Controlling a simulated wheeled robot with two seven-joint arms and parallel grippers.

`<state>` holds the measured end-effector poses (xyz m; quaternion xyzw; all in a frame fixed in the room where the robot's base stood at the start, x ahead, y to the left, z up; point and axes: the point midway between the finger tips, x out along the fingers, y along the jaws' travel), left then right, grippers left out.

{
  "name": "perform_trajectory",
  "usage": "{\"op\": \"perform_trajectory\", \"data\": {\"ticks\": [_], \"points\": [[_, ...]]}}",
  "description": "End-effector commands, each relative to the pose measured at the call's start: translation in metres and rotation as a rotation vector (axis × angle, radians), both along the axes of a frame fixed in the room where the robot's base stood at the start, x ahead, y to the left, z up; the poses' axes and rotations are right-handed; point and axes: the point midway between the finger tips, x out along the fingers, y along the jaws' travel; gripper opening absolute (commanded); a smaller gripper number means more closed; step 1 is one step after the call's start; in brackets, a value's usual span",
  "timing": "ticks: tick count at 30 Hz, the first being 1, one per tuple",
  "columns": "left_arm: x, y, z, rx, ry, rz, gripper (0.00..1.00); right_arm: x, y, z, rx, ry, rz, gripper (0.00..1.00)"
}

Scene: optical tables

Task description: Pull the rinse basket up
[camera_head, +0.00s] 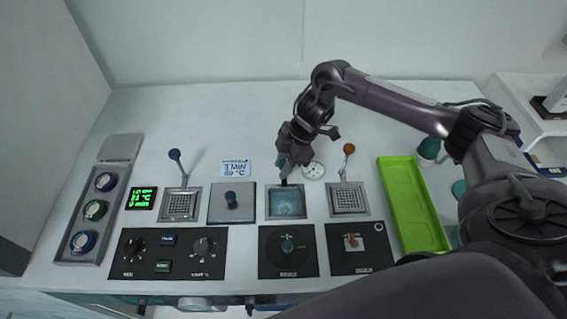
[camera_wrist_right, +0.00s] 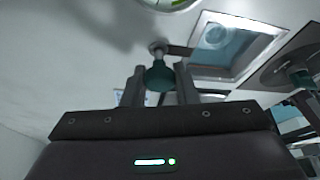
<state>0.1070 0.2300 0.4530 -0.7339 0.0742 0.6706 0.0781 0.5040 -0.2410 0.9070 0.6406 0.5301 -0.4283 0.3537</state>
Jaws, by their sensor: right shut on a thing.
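The rinse basin (camera_head: 286,204) is a square metal-rimmed well of blue water in the middle of the table. It also shows in the right wrist view (camera_wrist_right: 222,48), with a pale round shape under the water. A teal handle knob (camera_wrist_right: 160,77) on a short grey stem stands at the basin's edge. My right gripper (camera_head: 284,174) reaches down behind the basin and is shut on this knob; its fingers stand either side of the knob in the wrist view (camera_wrist_right: 161,78). The basket itself is not clearly seen in the water. My left gripper is not in view.
Mesh baskets with a blue-knobbed lever (camera_head: 174,155) and an orange-knobbed lever (camera_head: 349,149) flank the middle. A lidded well (camera_head: 231,203) lies left of the basin. A white round dish (camera_head: 314,171) is close right of my gripper. A green tray (camera_head: 412,205) lies further right.

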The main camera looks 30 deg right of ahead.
Motion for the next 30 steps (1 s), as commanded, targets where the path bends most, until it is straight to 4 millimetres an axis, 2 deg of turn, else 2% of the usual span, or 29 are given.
{"op": "perform_trajectory", "data": {"ticks": [5, 16, 27, 28, 30], "points": [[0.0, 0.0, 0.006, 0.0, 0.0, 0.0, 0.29, 0.001, 0.0, 0.007, 0.001, -0.001, 0.0, 0.0], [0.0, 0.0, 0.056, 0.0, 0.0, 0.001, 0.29, 0.001, 0.0, 0.064, 0.0, -0.003, 0.0, 0.0], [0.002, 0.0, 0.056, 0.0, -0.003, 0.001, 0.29, 0.003, 0.0, 0.068, 0.003, -0.009, -0.001, 0.0], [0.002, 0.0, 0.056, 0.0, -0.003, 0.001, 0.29, 0.003, 0.0, 0.068, 0.003, -0.009, -0.001, 0.3], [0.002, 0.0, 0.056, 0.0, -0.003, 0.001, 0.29, 0.003, 0.0, 0.068, 0.002, -0.009, -0.001, 0.39]]}}
